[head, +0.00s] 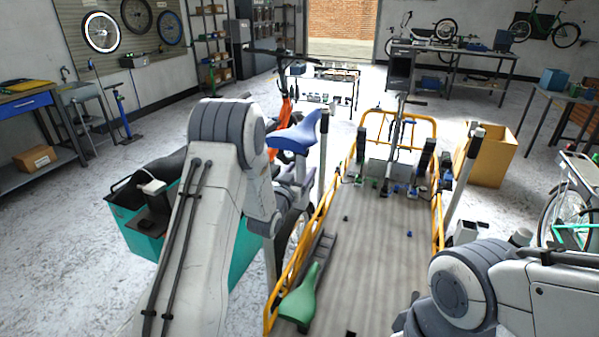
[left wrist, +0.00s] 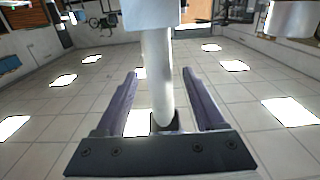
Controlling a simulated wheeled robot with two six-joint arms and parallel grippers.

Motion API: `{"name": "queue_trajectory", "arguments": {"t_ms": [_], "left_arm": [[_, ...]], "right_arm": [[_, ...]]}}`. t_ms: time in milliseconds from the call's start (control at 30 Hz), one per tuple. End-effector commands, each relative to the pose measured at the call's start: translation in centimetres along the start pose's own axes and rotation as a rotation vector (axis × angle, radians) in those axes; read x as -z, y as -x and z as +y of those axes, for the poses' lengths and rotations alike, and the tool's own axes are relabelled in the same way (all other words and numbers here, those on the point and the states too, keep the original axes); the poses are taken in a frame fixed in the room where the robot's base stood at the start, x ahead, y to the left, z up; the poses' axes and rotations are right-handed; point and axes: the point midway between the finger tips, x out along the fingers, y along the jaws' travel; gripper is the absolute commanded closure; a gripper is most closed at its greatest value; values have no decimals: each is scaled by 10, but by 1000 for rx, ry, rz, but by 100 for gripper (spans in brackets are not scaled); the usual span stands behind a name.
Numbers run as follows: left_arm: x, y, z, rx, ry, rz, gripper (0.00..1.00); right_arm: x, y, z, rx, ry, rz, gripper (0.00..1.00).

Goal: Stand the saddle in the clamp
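A green saddle (head: 300,298) lies at the near left of the cargo bed (head: 375,260). A blue saddle (head: 297,132) sits higher up, by the orange bike (head: 290,105). My left gripper (head: 291,170) is just below the blue saddle in the head view. Dark upright blocks (head: 425,155) stand at the bed's far end; I cannot tell whether one is the clamp. My right gripper is out of view.
Yellow rails (head: 437,215) edge the bed, and a grey post (head: 322,160) rises by its left rail. A teal-sided box (head: 143,240) stands left of my left arm. A cardboard box (head: 487,160) stands at the right. The bed's middle is mostly clear.

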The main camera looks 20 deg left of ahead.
Motion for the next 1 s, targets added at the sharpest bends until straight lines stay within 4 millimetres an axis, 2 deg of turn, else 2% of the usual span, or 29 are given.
{"name": "queue_trajectory", "arguments": {"t_ms": [233,367,800,1000], "left_arm": [[-4,2,0,0,1,-10,30],[-4,10,0,0,1,-7,30],[-3,89,-1,2,1,-4,30],[-1,104,0,0,0,-3,30]], "right_arm": [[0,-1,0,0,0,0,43],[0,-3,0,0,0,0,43],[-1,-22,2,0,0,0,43],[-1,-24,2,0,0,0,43]]}}
